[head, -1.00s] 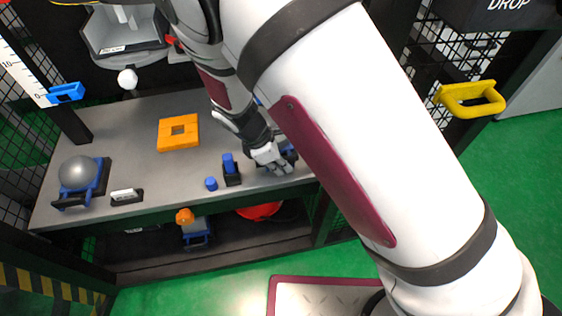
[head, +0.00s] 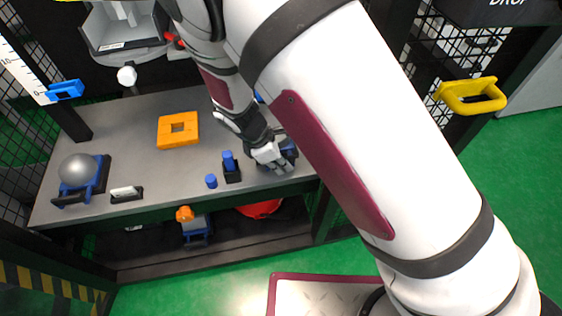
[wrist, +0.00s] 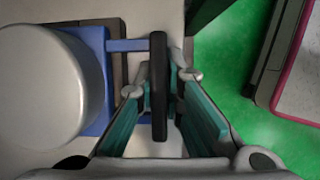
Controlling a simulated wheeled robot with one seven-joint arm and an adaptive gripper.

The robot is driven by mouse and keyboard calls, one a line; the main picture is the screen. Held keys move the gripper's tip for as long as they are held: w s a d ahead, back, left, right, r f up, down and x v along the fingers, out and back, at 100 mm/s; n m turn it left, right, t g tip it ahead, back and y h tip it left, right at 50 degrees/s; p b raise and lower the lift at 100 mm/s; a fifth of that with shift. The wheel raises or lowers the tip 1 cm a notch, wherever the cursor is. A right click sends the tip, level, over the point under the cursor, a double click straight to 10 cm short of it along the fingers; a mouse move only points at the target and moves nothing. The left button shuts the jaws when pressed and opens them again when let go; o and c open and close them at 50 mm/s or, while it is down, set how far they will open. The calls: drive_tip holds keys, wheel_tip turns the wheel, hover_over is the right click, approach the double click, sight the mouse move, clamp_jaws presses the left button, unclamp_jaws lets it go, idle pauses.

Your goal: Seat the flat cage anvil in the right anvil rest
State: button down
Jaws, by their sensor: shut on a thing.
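The flat cage anvil (wrist: 40,85) shows in the wrist view as a wide, flat-topped grey cylinder in a blue frame with a black handle bar (wrist: 158,50). My gripper (wrist: 162,84) is shut on that handle, one finger on each side. A dark plate, seemingly the right anvil rest (wrist: 118,42), shows beside and under the blue frame. I cannot tell whether the frame sits fully in it. In the head view my gripper (head: 275,161) is low at the right end of the bench, and my arm hides most of the anvil (head: 290,149).
A ball-topped blue cage anvil (head: 78,170) stands at the bench's left. An orange square frame (head: 178,131), a blue-topped black block (head: 230,167), a small blue cylinder (head: 211,181) and a label block (head: 126,194) lie on the grey bench (head: 110,130). An orange-knobbed item (head: 194,227) is below.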

drive_tip(key=shift+r, duration=0.1)
drive_tip(key=c, duration=1.8)
unclamp_jaws()
drive_tip(key=shift+o, duration=0.8)
drive_tip(key=v, duration=1.2)
